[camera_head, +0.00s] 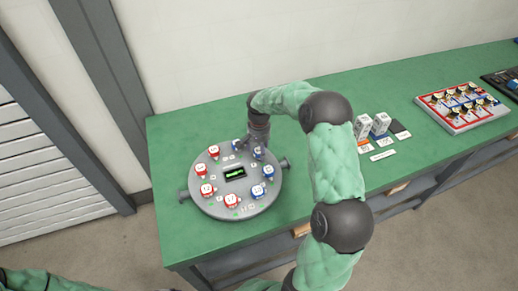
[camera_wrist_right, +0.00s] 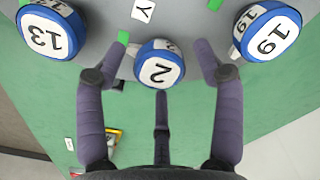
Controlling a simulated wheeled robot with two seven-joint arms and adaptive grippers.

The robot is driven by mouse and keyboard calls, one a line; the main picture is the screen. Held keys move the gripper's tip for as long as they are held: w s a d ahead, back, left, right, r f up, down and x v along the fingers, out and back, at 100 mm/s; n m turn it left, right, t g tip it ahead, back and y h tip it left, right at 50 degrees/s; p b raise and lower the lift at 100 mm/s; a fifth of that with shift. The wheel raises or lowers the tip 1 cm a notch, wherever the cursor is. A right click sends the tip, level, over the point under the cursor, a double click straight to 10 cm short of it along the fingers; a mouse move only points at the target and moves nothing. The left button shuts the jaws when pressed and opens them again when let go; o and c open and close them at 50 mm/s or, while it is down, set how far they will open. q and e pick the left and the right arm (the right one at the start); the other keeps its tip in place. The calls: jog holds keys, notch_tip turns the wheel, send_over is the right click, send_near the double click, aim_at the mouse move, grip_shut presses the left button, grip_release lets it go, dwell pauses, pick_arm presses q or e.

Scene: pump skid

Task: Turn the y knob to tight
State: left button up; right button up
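A round grey panel (camera_head: 216,166) with red-and-white and blue-and-white knobs lies on the green bench. My right gripper (camera_head: 254,146) is at the panel's far edge, over the blue knobs. In the right wrist view, a blue knob with a white face marked 2 (camera_wrist_right: 160,68) sits between the spread fingers of my right gripper (camera_wrist_right: 160,58). A white label reading Y (camera_wrist_right: 143,10) lies just inward of this knob. The fingers are open, with no clear contact seen. My left gripper is out of view.
Blue knobs marked 13 (camera_wrist_right: 50,36) and 19 (camera_wrist_right: 267,32) flank the fingers closely. A small display (camera_head: 235,173) is at the panel's middle. Small boxes (camera_head: 381,124) and a tray of parts (camera_head: 462,107) stand to the right on the green bench (camera_head: 215,118).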

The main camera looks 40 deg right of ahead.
aim_at(259, 150)
notch_tip(259, 150, up, 12)
dwell(0.6)
dwell(0.5)
